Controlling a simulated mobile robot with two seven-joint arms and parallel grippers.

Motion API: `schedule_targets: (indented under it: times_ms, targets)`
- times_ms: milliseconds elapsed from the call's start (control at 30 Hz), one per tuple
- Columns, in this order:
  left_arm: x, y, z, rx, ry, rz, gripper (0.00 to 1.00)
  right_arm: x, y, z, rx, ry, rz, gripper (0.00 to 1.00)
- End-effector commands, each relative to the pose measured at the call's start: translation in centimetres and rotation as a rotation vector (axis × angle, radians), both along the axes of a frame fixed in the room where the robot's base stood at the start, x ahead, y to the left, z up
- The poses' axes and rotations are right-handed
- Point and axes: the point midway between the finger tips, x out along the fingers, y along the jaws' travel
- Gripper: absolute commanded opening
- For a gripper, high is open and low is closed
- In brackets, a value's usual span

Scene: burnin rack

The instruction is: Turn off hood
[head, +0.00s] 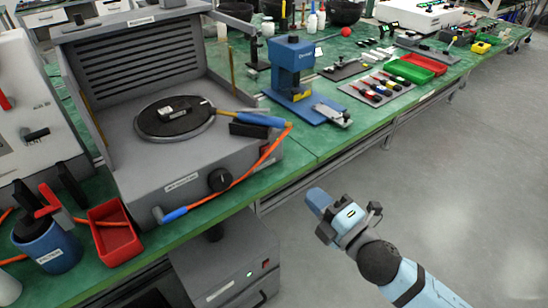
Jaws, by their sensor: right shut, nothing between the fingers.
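The hood is a grey metal bench unit (180,168) with a louvred back panel and a label on top. Its front face has a black round knob (219,180) and, near the right corner, a small red switch (265,151). I cannot tell the switch's position. A round black plate (175,120) with a small device on it sits inside. My right gripper (318,202) is shut and empty, over the floor in front of the bench. It is right of and below the hood's front corner, apart from it. My left gripper is out of view.
A blue-and-orange handled iron (255,119) rests at the hood's right side, and an orange cord (243,178) hangs across its front. A blue press (291,68) stands to the right. A grey box (228,264) with a green light sits below. Floor at right is clear.

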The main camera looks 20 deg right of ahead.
Motion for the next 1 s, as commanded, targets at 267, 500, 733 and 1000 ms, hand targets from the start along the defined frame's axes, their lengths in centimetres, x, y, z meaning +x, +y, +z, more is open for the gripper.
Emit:
schedule_targets:
  times_ms: [267,500,733,1000]
  targets:
    - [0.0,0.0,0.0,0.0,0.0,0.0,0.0,2.3,0.8,0.4,0.0,-0.003,0.001,0.0]
    - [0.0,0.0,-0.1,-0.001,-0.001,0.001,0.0,6.3,2.3,0.9,0.0,-0.004,0.001,0.0]
    - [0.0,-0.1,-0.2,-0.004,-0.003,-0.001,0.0,10.1,3.6,1.3,0.0,-0.002,0.0,0.0]
    - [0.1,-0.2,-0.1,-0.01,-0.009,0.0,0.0,12.7,4.6,1.6,0.001,0.0,0.0,0.0]
